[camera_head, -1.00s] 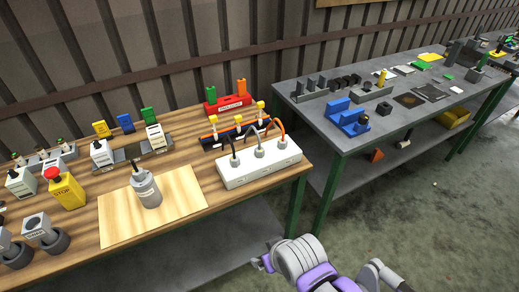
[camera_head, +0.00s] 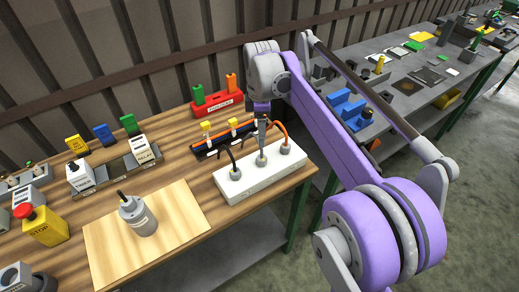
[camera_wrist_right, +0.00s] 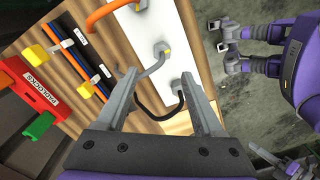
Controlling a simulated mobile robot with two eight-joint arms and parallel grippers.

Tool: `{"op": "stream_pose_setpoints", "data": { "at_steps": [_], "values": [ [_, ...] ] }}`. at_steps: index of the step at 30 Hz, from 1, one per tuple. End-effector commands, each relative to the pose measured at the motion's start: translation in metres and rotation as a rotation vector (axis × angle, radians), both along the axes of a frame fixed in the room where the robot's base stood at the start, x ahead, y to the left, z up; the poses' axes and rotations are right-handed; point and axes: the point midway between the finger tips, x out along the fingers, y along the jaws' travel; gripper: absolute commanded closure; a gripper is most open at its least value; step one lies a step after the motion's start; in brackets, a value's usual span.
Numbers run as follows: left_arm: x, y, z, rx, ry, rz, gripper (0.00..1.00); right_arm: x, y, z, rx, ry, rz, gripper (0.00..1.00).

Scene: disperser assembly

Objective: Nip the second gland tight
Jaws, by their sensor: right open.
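A white block (camera_head: 233,185) on the wooden table carries three grey glands in a row, with black, grey and orange cables. The second gland (camera_head: 261,160) is the middle one, with the grey cable; it also shows in the right wrist view (camera_wrist_right: 162,50). My right gripper (camera_head: 262,128) points down above this gland. In the wrist view its two fingers (camera_wrist_right: 158,76) are apart, with nothing clamped between them. The black cable (camera_wrist_right: 148,112) loops across the gap between the fingers in that view; I cannot tell its depth. My left gripper is not clearly seen.
A cable rack (camera_head: 218,140) with yellow pieces and a red holder (camera_head: 217,103) stand close behind the block. A grey cylinder (camera_head: 138,215) stands on a pale board (camera_head: 180,207) to the left. A yellow stop-button box (camera_head: 45,227) is further left.

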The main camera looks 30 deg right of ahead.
Motion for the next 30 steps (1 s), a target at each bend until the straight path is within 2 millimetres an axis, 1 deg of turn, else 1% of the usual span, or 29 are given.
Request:
{"op": "stream_pose_setpoints", "data": {
  "at_steps": [5, 12, 15, 18, 23, 30],
  "values": [
    [-0.001, 0.0, -0.003, 0.0, 0.002, 0.0, 1.0, 0.0, 0.0, -0.024, 0.0, 0.001, 0.002, 0.31],
    [-0.002, 0.0, -0.007, 0.0, 0.004, 0.0, 1.0, 0.0, 0.0, -0.07, 0.0, 0.0, 0.001, 0.31],
    [-0.003, 0.0, -0.008, 0.0, 0.005, 0.0, 1.0, 0.0, 0.0, -0.086, 0.0, -0.001, 0.001, 0.31],
    [-0.003, 0.0, -0.009, 0.0, 0.005, 0.0, 1.0, -0.001, 0.0, -0.097, 0.0, -0.001, 0.001, 0.31],
    [-0.003, 0.0, -0.009, 0.0, 0.005, 0.0, 1.0, -0.001, 0.0, -0.105, 0.0, -0.001, 0.001, 0.31],
    [-0.003, 0.0, -0.009, 0.0, 0.005, 0.0, 1.0, -0.001, 0.0, -0.106, 0.0, -0.001, 0.0, 0.31]
  ]
}}
